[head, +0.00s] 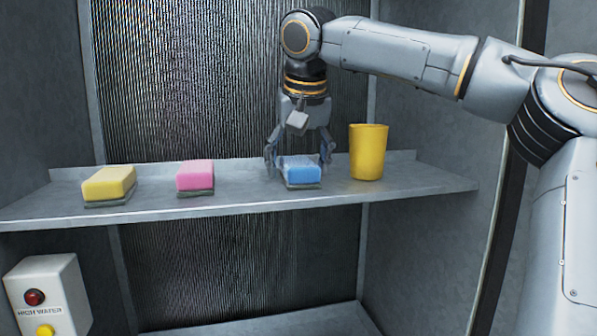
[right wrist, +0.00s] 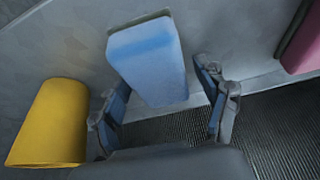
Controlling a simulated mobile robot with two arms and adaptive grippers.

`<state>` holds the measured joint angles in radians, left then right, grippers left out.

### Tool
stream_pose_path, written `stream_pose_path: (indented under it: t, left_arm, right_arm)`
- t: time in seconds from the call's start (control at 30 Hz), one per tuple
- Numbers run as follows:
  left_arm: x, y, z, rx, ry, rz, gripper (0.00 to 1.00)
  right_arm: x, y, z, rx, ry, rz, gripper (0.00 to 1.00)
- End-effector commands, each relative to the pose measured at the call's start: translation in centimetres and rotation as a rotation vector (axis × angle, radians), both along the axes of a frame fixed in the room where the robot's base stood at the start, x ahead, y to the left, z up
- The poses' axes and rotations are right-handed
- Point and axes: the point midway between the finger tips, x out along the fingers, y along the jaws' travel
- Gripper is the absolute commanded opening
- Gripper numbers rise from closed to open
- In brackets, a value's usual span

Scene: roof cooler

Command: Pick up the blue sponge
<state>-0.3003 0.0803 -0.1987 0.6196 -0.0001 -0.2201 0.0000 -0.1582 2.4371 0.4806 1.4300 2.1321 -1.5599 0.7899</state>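The blue sponge (head: 302,170) with a dark grey scouring base lies on the metal shelf in the head view, between the pink sponge and the yellow cup. My right gripper (head: 299,164) is over it, pointing down, with one finger on each side. In the right wrist view the blue sponge (right wrist: 149,62) lies ahead of and between the spread fingertips (right wrist: 163,88). The fingers look apart from its sides, so the gripper is open. My left gripper is not in view.
A yellow cup (head: 368,152) stands close to the right of my gripper. A pink sponge (head: 195,177) and a yellow sponge (head: 108,184) lie to the left on the shelf (head: 240,201). A box with a red lamp (head: 46,297) is below left.

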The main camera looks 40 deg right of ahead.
Motion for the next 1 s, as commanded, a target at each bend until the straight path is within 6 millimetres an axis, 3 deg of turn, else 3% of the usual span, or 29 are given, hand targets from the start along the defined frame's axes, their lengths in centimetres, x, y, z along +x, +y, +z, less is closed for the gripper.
stream_pose_path:
  t: [0.03,0.17,0.67,0.87,1.0]
  left_arm:
    - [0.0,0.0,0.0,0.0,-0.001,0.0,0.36]
    - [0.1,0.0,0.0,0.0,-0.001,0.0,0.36]
    - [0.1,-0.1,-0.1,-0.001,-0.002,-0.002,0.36]
    - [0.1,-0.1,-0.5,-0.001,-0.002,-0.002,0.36]
    - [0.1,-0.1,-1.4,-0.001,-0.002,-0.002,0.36]
  right_arm:
    - [0.0,0.0,0.0,0.0,0.0,0.0,0.57]
    - [0.0,0.0,0.0,0.0,0.0,0.0,0.31]
    - [0.0,0.0,0.8,-0.002,0.0,-0.001,0.3]
    - [0.1,0.0,3.4,-0.002,-0.002,-0.002,0.3]
    - [-2.2,0.9,6.3,0.0,-0.007,0.0,0.3]
